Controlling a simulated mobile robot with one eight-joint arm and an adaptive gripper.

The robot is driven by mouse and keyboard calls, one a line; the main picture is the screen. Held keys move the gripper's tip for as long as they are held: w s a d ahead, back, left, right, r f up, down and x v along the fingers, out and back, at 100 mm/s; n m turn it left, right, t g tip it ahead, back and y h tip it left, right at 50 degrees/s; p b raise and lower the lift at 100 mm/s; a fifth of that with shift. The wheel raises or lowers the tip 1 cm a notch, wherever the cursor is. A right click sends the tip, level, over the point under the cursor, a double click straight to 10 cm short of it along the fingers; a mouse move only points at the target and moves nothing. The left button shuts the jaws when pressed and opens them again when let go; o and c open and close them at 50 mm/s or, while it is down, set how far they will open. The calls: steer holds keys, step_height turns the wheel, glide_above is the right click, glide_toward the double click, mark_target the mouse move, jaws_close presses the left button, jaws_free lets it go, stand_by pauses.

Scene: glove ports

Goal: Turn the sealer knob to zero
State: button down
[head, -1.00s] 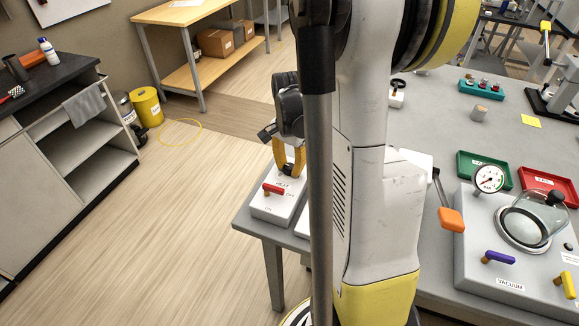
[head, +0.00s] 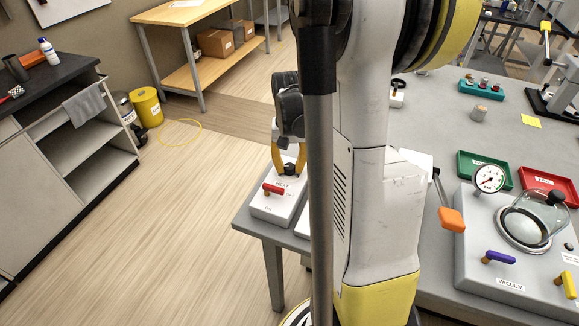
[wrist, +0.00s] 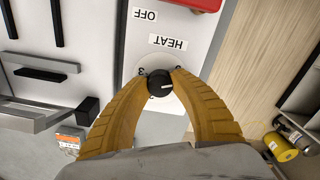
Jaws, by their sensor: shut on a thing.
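The sealer knob (wrist: 160,84) is a small black dial with a white pointer line, on a light round scale in the wrist view. A "3" shows at its upper left; other numbers are covered by the fingers. My gripper (wrist: 161,78) has its yellow fingers closed around the knob's two sides. The box carries a "HEAT" label (wrist: 167,43), an "OFF" label (wrist: 145,14) and a red lever (head: 273,189).
The sealer stands at the left end of the grey table (head: 433,110). My arm hides the table's middle. To the right are an orange-handled lever (head: 452,219), a vacuum unit (head: 475,262) and green (head: 470,165) and red (head: 535,178) trays. Open floor lies to the left.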

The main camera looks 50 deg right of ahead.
mark_target(290, 166)
steer(key=shift+n, duration=2.2)
steer(key=c, duration=1.1)
jaws_free()
steer(key=shift+o, duration=0.2)
step_height(290, 166, up, 12)
